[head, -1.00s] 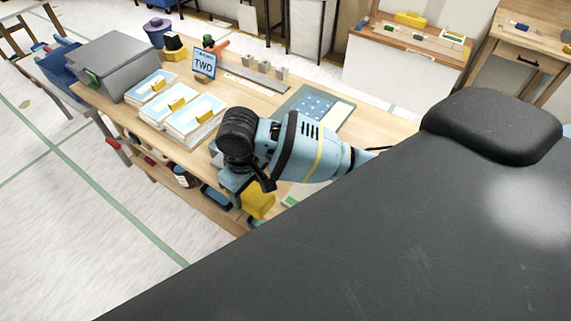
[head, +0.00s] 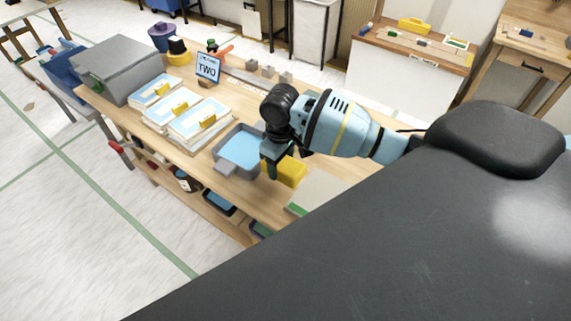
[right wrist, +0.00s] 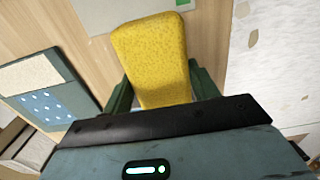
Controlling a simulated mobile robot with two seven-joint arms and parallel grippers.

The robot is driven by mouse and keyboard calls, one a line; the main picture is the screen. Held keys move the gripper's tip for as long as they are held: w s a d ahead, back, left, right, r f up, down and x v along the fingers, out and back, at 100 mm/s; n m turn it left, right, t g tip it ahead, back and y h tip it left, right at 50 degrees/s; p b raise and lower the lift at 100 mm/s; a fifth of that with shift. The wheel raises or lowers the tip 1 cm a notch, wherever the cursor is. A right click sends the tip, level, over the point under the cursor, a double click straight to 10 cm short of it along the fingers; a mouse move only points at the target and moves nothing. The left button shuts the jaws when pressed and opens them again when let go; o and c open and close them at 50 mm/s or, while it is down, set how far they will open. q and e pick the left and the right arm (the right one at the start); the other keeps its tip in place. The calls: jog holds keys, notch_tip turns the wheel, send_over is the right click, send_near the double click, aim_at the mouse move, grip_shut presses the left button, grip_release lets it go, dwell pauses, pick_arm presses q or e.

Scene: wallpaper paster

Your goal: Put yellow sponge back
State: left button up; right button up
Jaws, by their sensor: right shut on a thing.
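The yellow sponge (head: 287,172) is a rounded block. In the right wrist view the sponge (right wrist: 152,60) fills the space between the two dark green fingers of my right gripper (right wrist: 158,92). My right gripper (head: 272,165) is shut on the sponge above the workbench (head: 262,205). In the head view it is just right of a grey tray with a light blue inside (head: 222,152). The arm hides part of the bench behind it. My left gripper is in neither view.
Stacks of boards with yellow blocks (head: 200,123) lie left of the tray. A sign reading TWO (head: 208,67) stands behind them. A grey box (head: 117,68) is at the far left end. A pale board with a green edge (head: 315,190) lies right of the sponge.

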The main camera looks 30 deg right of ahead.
aim_at(286, 165)
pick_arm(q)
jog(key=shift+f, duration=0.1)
pick_arm(e)
jog(key=shift+w+d, duration=0.2)
jog(key=shift+d, duration=0.3)
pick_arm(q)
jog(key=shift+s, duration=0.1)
pick_arm(e)
jog(key=shift+d, duration=0.1)
jog(key=shift+w+d+f, duration=0.1)
jog(key=shift+w+d, duration=0.1)
jog(key=shift+d, duration=0.1)
jog(key=f, duration=0.3)
jog(key=shift+d+f, duration=0.15)
jog(key=shift+d, duration=0.05)
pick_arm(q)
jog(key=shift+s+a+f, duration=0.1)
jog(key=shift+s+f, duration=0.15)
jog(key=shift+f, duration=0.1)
pick_arm(e)
jog(key=shift+w+f, duration=0.1)
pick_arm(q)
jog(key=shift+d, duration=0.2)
pick_arm(e)
jog(key=shift+f, duration=0.6)
jog(key=o, duration=1)
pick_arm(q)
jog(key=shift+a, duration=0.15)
